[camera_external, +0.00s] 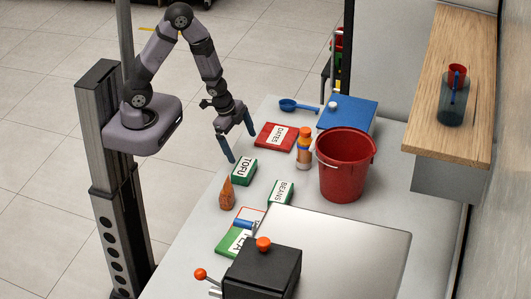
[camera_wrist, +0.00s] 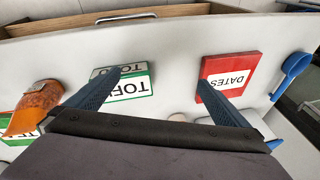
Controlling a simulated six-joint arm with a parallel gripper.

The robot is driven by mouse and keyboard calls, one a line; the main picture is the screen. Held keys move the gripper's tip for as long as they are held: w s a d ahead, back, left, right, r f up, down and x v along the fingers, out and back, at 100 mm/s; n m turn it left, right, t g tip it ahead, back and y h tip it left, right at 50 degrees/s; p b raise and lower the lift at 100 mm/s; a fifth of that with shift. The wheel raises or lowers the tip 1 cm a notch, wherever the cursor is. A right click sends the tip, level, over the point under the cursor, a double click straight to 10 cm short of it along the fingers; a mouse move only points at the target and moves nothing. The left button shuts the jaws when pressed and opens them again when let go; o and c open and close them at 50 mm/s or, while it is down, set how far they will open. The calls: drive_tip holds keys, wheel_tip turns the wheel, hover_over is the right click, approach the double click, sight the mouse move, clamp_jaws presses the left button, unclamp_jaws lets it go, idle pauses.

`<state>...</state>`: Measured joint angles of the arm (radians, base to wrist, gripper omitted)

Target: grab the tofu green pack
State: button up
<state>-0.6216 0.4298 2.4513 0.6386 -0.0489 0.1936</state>
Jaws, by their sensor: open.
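The green tofu pack (camera_external: 238,171) has a white label reading TOFU and lies on the grey table, near the table's left edge in the external view. In the wrist view the tofu pack (camera_wrist: 131,87) shows upside down, partly covered by the left finger. My gripper (camera_external: 238,142) is open and empty above the table, between the tofu pack and the red dates pack (camera_external: 276,136). In the wrist view the fingers of my gripper (camera_wrist: 160,86) are spread wide, one over the tofu pack and one over the dates pack.
Around the tofu pack are an orange-brown bottle (camera_external: 227,194), a green beans pack (camera_external: 280,192) and an orange-capped shaker (camera_external: 304,148). A red bucket (camera_external: 345,170) stands to the right. A blue scoop (camera_external: 298,106) lies at the back. A black box (camera_external: 262,272) is at the front.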

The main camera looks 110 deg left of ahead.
sight(237, 165)
drive_tip(key=f+t, duration=0.1)
drive_tip(key=s+a+f+h+p, duration=0.1)
drive_tip(key=s+a+f+m+t+p, duration=0.1)
drive_tip(key=shift+a+f+t+h, duration=0.1)
drive_tip(key=shift+f+t+h, duration=0.2)
drive_tip(key=shift+h, duration=0.1)
drive_tip(key=s+d+f+t, duration=0.1)
drive_tip(key=d+t, duration=0.1)
drive_tip(key=s+d+f+t+h+b, duration=0.1)
drive_tip(key=d+t, duration=0.1)
drive_tip(key=t, duration=0.1)
drive_tip(key=s+d+f+n+t+h, duration=0.1)
drive_tip(key=d+t, duration=0.1)
drive_tip(key=t, duration=0.1)
drive_tip(key=shift+s+d+f, duration=0.1)
drive_tip(key=shift+s+d, duration=0.05)
drive_tip(key=shift+d, duration=0.2)
drive_tip(key=d+n+t+y+b, duration=0.1)
drive_tip(key=t, duration=0.1)
drive_tip(key=s+d+r+n+t+y+b, duration=0.1)
drive_tip(key=t+b, duration=0.1)
drive_tip(key=shift+n+y, duration=0.3)
drive_tip(key=shift+w+p, duration=0.45)
drive_tip(key=shift+w, duration=0.6)
drive_tip(key=shift+r, duration=0.1)
